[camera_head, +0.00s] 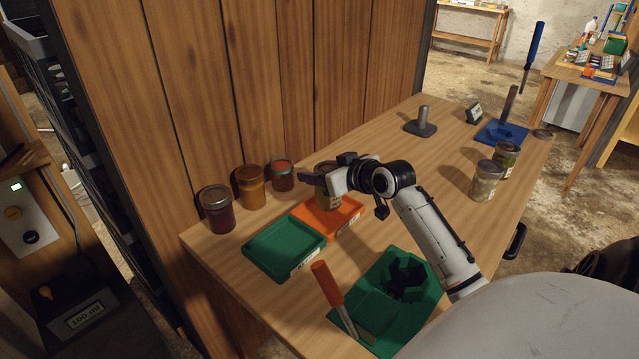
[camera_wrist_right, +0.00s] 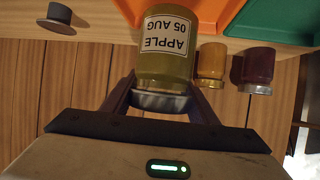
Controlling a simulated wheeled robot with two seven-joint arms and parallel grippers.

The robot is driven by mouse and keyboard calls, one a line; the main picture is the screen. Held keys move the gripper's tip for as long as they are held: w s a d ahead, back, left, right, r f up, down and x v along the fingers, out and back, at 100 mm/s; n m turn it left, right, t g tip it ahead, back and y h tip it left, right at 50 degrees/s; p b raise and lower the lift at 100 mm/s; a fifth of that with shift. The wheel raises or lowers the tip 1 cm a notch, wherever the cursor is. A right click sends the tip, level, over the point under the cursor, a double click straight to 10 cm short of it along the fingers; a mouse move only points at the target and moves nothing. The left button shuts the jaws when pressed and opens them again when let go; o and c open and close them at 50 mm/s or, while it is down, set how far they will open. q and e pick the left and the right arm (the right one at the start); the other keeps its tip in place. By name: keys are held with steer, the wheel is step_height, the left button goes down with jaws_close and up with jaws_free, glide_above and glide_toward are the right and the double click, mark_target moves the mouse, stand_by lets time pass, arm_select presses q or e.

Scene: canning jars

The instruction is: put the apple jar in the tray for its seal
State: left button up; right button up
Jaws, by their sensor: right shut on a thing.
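The apple jar (camera_wrist_right: 165,45), yellow-green with a label reading APPLE 05 AUG, shows upside down in the right wrist view. My right gripper (camera_wrist_right: 160,104) is shut on it near its metal lid. In the head view my right gripper (camera_head: 322,182) hides much of the jar (camera_head: 328,202), which is over the orange tray (camera_head: 343,226). I cannot tell whether the jar touches the tray floor. A green tray (camera_head: 285,247) lies beside the orange one, to its left. The writing on the tray tags is too small to read. My left gripper is not in view.
A dark red jar (camera_head: 217,212), an amber jar (camera_head: 250,188) and a red jar (camera_head: 282,176) stand along the wooden panel. A green holder (camera_head: 385,300) is at the front. Two jars (camera_head: 486,182) stand at the right. A grey handled block (camera_head: 421,124) stands farther back.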

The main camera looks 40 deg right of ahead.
steer(key=shift+f, duration=1.5)
steer(key=o, duration=1.5)
steer(key=shift+f, duration=0.2)
steer(key=shift+r, duration=0.15)
steer(key=v, duration=1.2)
